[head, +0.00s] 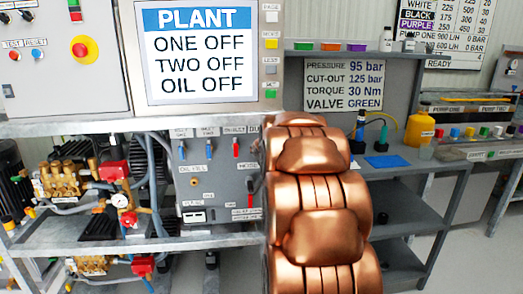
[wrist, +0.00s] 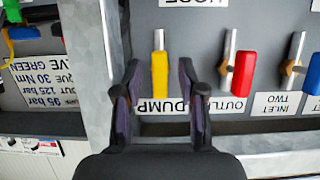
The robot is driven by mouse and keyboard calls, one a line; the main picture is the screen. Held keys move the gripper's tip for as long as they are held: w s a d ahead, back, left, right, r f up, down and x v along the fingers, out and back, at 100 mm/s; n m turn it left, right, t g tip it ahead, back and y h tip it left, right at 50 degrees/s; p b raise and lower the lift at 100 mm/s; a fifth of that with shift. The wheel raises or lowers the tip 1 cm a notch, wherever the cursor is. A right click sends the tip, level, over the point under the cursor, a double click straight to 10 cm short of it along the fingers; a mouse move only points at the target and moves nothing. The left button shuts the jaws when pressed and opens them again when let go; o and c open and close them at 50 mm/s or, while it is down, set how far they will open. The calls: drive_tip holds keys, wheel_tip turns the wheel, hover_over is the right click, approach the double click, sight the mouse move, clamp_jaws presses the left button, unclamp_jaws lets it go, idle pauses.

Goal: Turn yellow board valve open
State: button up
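The yellow valve handle (wrist: 159,72) shows in the wrist view, which is upside down. It lies in line with its metal stem on the grey valve board, beside a DUMP label (wrist: 160,106). My gripper (wrist: 160,84) is open, with one dark finger on each side of the yellow handle and a visible gap on both sides. I cannot tell how far the fingertips are from the board in depth. In the head view the valve board (head: 212,180) shows red and blue handles, while my copper-coloured arm hides its right side, the yellow handle and my gripper.
In the wrist view a red handle (wrist: 243,74) at OUTLET and a blue handle (wrist: 313,74) at INLET TWO are to the right. A metal post (wrist: 99,50) is to the left. In the head view a PLANT screen (head: 198,55) hangs above the board; pump equipment (head: 75,185) is left.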

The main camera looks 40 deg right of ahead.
drive_tip(key=v, duration=1.2)
idle(0.5)
idle(0.4)
drive_tip(key=s+a+f+n+g+y, duration=0.2)
drive_tip(key=s+a+f+g+y, duration=0.15)
drive_tip(key=a+f, duration=0.55)
drive_tip(key=s+a+f+n+g+y, duration=0.15)
drive_tip(key=s+a+f, duration=0.35)
drive_tip(key=a, duration=0.7)
drive_tip(key=s+a+f+n+g+y, duration=0.2)
drive_tip(key=s+a+f+g, duration=0.15)
drive_tip(key=s+a, duration=0.55)
drive_tip(key=s+a+f+n+g+y, duration=0.1)
drive_tip(key=s+a+f+n+g, duration=0.15)
drive_tip(key=s+a+g, duration=0.5)
drive_tip(key=s+r+t+p, duration=0.1)
drive_tip(key=s+r+p, duration=0.1)
drive_tip(key=r+p, duration=0.9)
drive_tip(key=s+r+t+p, duration=0.2)
drive_tip(key=s+r+p, duration=0.1)
drive_tip(key=r+p, duration=0.8)
drive_tip(key=shift+r+m+t, duration=0.3)
drive_tip(key=shift+r, duration=0.15)
